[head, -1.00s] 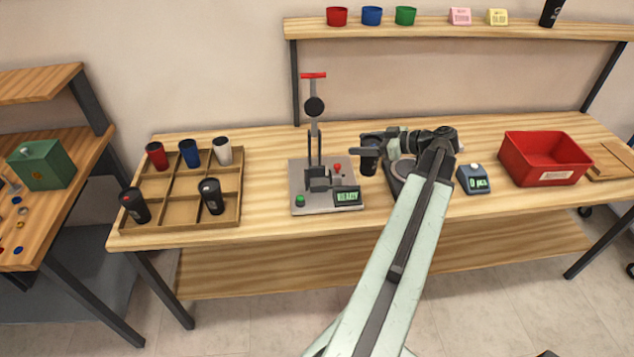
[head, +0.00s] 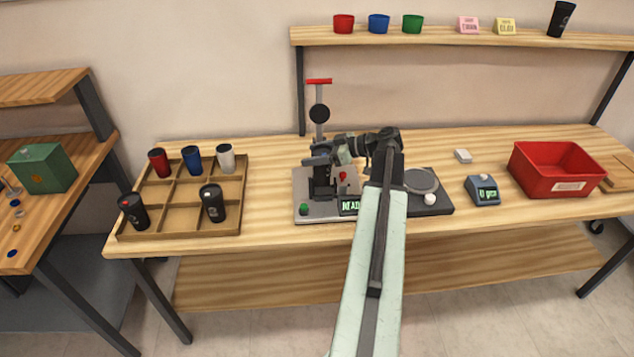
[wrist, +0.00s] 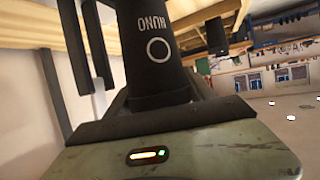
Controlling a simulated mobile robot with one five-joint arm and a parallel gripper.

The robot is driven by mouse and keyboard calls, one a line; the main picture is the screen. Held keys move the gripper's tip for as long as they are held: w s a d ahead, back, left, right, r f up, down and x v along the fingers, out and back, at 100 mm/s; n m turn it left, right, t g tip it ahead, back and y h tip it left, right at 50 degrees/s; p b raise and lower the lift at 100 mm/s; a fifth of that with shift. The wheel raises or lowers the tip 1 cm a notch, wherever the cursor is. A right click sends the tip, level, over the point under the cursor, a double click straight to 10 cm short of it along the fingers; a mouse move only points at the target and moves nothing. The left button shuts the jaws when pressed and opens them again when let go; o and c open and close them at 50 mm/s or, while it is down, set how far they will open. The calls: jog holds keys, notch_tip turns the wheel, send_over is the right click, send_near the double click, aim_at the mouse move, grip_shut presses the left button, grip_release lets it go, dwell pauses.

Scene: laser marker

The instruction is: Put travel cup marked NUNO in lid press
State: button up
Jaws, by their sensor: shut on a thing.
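The black travel cup (wrist: 158,60) fills the middle of the wrist view, with NUNO and a ring in white on its side, the lettering upside down there. My gripper (head: 324,154) is shut on it. In the head view the gripper is at the lid press, below its black round knob. The lid press has a grey base plate (head: 316,213), a red lever handle (head: 319,81) standing up, and a display that appears to read READY. The cup is dark against the dark press parts, so I cannot tell whether it touches the press seat.
A wooden divided tray (head: 180,224) at left holds several cups. Right of the press are a dark slab with a round plate (head: 421,181), a small display box (head: 483,190) and a red bin (head: 556,170). A shelf (head: 460,37) runs along the back above.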

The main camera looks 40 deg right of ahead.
aim_at(315, 168)
notch_tip(315, 168, down, 6)
jog(key=b, duration=0.4)
jog(key=shift+r, duration=0.3)
jog(key=shift+f, duration=0.2)
jog(key=o, duration=0.8)
jog(key=shift+r, duration=0.1)
jog(key=shift+r, duration=0.1)
jog(key=shift+s+d+r+p, duration=0.15)
jog(key=shift+s+r+p, duration=0.1)
jog(key=shift+p, duration=0.05)
jog(key=p+v, duration=0.4)
jog(key=v, duration=0.7)
jog(key=shift+s, duration=0.25)
